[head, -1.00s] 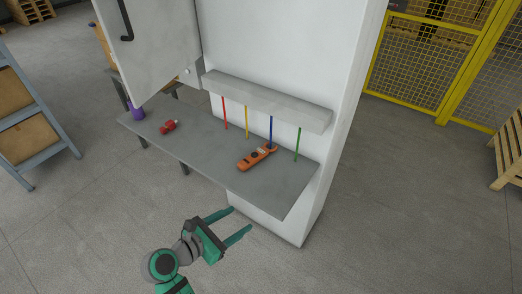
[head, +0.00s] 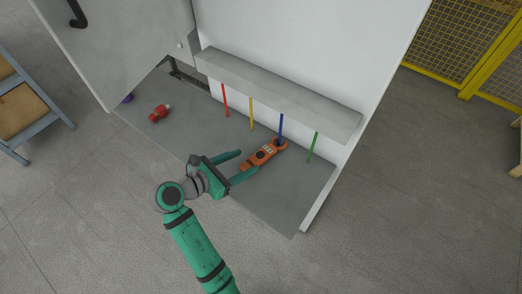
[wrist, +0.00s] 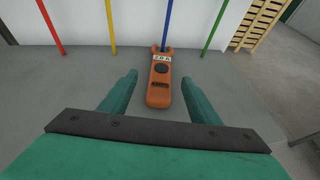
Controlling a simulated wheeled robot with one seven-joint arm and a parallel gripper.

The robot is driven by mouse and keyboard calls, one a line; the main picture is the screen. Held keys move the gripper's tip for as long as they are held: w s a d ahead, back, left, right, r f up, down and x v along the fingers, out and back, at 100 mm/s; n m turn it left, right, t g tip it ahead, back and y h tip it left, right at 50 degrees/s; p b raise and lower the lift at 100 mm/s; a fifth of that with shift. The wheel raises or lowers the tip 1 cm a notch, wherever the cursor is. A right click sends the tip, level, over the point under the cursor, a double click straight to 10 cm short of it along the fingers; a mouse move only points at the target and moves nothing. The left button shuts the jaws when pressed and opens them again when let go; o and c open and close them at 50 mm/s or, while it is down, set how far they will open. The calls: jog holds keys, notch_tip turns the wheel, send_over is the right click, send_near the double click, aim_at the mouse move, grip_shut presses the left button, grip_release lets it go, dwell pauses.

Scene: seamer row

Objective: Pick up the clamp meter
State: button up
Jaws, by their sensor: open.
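The orange clamp meter (head: 264,153) lies on the grey shelf (head: 290,195), its jaw end toward the wall. The blue rod (head: 281,128) comes down at that jaw end; I cannot tell whether the jaw is around it or only against it. In the wrist view the clamp meter (wrist: 159,88) lies straight ahead, with a pale display and a dark round dial. My gripper (head: 248,162) is open and empty at the near end of the meter. The meter's near end shows between the fingers in the wrist view (wrist: 158,82), with gaps on both sides.
Red (head: 225,100), yellow (head: 251,113) and green (head: 313,146) rods stand in a row with the blue one under a grey ledge (head: 290,98). A red object (head: 159,113) lies at the shelf's left. An open cabinet door (head: 115,45) hangs over the left end.

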aim_at(260, 154)
jog(key=x, duration=0.8)
jog(key=shift+s+d, duration=0.15)
jog(key=shift+s, duration=0.1)
jog(key=shift+w+d+f, duration=0.1)
jog(key=shift+w+f, duration=0.1)
jog(key=shift+w, duration=0.1)
jog(key=shift+s, duration=0.1)
jog(key=c, duration=1.4)
jog(key=shift+r, duration=0.1)
